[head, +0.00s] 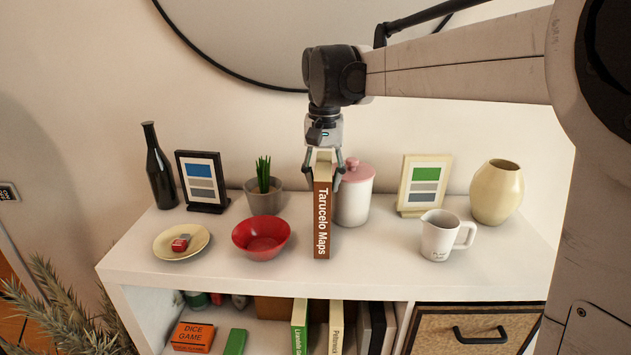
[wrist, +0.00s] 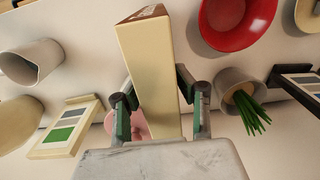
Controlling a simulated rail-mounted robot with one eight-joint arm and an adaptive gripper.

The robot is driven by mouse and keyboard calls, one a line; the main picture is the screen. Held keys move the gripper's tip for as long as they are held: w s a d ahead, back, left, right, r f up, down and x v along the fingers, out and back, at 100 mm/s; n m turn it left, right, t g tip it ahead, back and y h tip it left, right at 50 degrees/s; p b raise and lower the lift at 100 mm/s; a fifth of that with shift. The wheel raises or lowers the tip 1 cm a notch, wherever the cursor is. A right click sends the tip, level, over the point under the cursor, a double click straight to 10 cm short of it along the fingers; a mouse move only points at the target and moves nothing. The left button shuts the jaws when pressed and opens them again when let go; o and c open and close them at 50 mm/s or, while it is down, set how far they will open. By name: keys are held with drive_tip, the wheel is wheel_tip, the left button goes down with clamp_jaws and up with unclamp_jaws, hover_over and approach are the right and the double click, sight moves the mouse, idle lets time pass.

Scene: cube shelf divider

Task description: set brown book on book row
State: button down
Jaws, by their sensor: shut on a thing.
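The brown book (head: 322,215), with "Tarucelo Maps" on its spine, is upright over the white shelf top. My gripper (head: 325,172) is shut on its upper end from above. In the wrist view the book (wrist: 150,70) shows its cream page side between the two fingers (wrist: 160,122). I cannot tell whether its lower end touches the shelf top. The book row, with a green-spined book (head: 299,326) and a cream-spined book (head: 336,328) among darker ones, stands upright in the compartment below the top. Its lower part is cut off by the picture edge.
A red bowl (head: 261,236) is left of the book, and a pink-lidded canister (head: 354,195) is close behind it on the right. A white pitcher (head: 446,235), plate (head: 181,242), plant pot (head: 264,197) and frames stand around. A drawer (head: 475,330) is right of the book compartment.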

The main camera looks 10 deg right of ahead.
drive_tip(key=shift+f, duration=0.75)
drive_tip(key=c, duration=1.3)
unclamp_jaws()
wheel_tip(320, 180, up, 12)
drive_tip(key=shift+r+b, duration=0.15)
drive_tip(key=shift+b, duration=0.35)
drive_tip(key=s+d+f+t, duration=0.1)
drive_tip(key=s+f, duration=0.1)
drive_tip(key=s, duration=0.3)
drive_tip(key=s+d+f+n+t, duration=0.1)
drive_tip(key=s+f, duration=0.2)
drive_tip(key=s, duration=0.2)
drive_tip(key=s+d+f+t, duration=0.1)
drive_tip(key=s+f, duration=0.1)
drive_tip(key=s, duration=0.3)
drive_tip(key=shift+f+n+t, duration=0.3)
drive_tip(key=shift+f+t, duration=0.1)
drive_tip(key=shift+o, duration=0.3)
drive_tip(key=s+d+f+n+t, duration=0.1)
drive_tip(key=s+f+t, duration=0.2)
drive_tip(key=s+f, duration=0.8)
drive_tip(key=shift+s+d+f, duration=0.2)
drive_tip(key=shift+d+f, duration=0.15)
drive_tip(key=shift+f, duration=0.45)
